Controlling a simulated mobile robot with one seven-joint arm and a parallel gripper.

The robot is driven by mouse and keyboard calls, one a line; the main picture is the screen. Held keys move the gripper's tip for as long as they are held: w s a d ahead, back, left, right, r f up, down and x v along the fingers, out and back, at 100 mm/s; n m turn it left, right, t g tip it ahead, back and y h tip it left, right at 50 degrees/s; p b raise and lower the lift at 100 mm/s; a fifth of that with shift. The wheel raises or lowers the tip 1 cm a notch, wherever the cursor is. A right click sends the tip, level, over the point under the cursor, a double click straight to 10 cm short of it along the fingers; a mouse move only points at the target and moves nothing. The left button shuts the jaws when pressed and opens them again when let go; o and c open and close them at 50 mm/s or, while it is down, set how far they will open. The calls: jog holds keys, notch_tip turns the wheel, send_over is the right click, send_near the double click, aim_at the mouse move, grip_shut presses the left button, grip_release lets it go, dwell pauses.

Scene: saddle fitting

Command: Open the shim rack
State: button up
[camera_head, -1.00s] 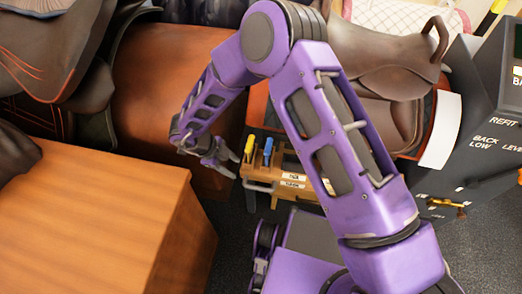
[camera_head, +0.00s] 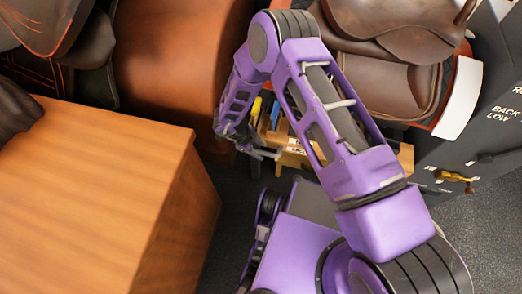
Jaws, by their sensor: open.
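The shim rack (camera_head: 292,160) is a small light-wood unit on the floor beyond my arm, near the middle of the view. It has small white labels on its front, and yellow-handled and blue-handled tools stand in its top. My forearm hides much of its middle. My gripper (camera_head: 264,151) is open, at the rack's left front, with its fingers pointing right toward the labelled front. I cannot tell whether the fingers touch the rack. No open drawer or lid is visible, and the handle is hidden or too small to tell.
A large wooden block or table (camera_head: 95,200) fills the left. Brown saddles (camera_head: 395,85) stand behind the rack. A dark panel (camera_head: 480,150) with labels and a brass lever (camera_head: 453,176) is at the right. Dark floor shows between the wooden block and my base.

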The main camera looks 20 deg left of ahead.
jog(key=shift+w+d+f, duration=0.15)
jog(key=shift+f, duration=0.35)
grip_shut()
dwell(1.2)
